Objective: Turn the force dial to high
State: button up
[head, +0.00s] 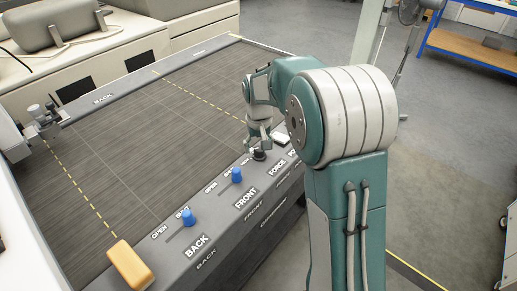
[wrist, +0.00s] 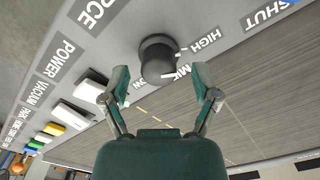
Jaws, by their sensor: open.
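The force dial (wrist: 158,55) is a round black knob on the grey front panel, beside the FORCE label. HIGH, MID and a partly hidden LOW are printed along one side of it. White marks show near its edge, but I cannot tell which one is its pointer. In the head view the dial (head: 259,155) is partly hidden below my gripper (head: 259,140). In the wrist view my gripper (wrist: 161,80) is open, its two fingers spread to either side of the dial's near edge. Nothing is between the fingers, and I see no clear contact.
White switches (wrist: 88,90) stand close to the left finger in the wrist view. Blue-knobbed FRONT (head: 236,175) and BACK (head: 187,217) levers stand along the panel. A yellow block (head: 130,264) lies at the near corner. The dark ribbed bed (head: 150,130) is mostly clear.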

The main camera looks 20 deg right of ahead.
aim_at(259, 147)
notch_tip(259, 147, up, 11)
dwell(0.3)
